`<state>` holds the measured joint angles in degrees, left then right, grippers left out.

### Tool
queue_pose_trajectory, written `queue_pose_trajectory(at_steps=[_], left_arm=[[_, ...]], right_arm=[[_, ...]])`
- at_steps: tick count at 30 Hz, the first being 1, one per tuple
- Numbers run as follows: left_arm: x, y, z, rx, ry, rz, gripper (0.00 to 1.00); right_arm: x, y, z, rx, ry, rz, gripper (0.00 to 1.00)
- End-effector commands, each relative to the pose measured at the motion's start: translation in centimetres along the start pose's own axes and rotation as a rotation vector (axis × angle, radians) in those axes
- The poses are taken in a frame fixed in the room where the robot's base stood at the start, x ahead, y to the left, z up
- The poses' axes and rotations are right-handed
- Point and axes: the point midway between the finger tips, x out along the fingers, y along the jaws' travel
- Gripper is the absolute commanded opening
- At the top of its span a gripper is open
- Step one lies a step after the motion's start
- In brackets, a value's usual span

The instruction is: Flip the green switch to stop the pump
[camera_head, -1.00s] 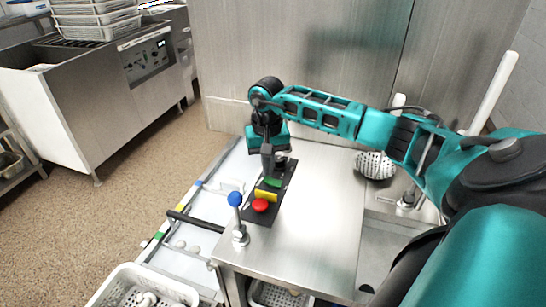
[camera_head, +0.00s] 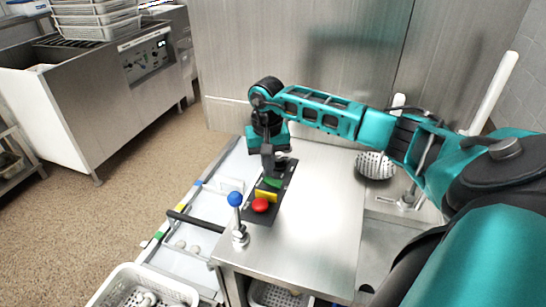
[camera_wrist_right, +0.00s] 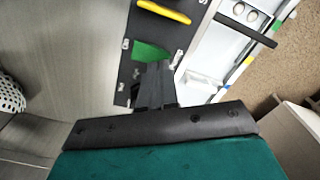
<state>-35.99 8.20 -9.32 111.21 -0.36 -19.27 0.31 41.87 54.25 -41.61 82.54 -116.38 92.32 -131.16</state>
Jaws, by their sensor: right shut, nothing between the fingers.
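The green switch (camera_head: 273,182) sits on a dark control panel (camera_head: 262,217) on the steel table, behind a yellow switch (camera_head: 266,196) and a red button (camera_head: 260,205). My right gripper (camera_head: 268,170) points down just behind the green switch, shut and empty. In the right wrist view the green switch (camera_wrist_right: 148,52) lies right by the fingertips (camera_wrist_right: 155,68), which partly cover it; I cannot tell whether they touch. The yellow switch (camera_wrist_right: 165,11) shows farther off at the top. My left gripper is not in view.
A lever with a blue knob (camera_head: 235,199) stands on the table's left front corner. A conveyor (camera_head: 205,238) with a dark bar runs along the left side. A white basket (camera_head: 118,288) stands at the front left. The steel tabletop (camera_head: 318,205) right of the panel is clear.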

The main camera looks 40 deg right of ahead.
Motion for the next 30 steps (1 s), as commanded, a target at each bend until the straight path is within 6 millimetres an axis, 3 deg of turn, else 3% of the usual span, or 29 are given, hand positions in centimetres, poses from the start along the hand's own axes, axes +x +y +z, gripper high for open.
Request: queue_pose_trajectory(at_steps=[30], left_arm=[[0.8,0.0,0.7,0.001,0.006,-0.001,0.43]], right_arm=[[1.4,0.0,0.0,0.0,0.0,0.0,0.0]])
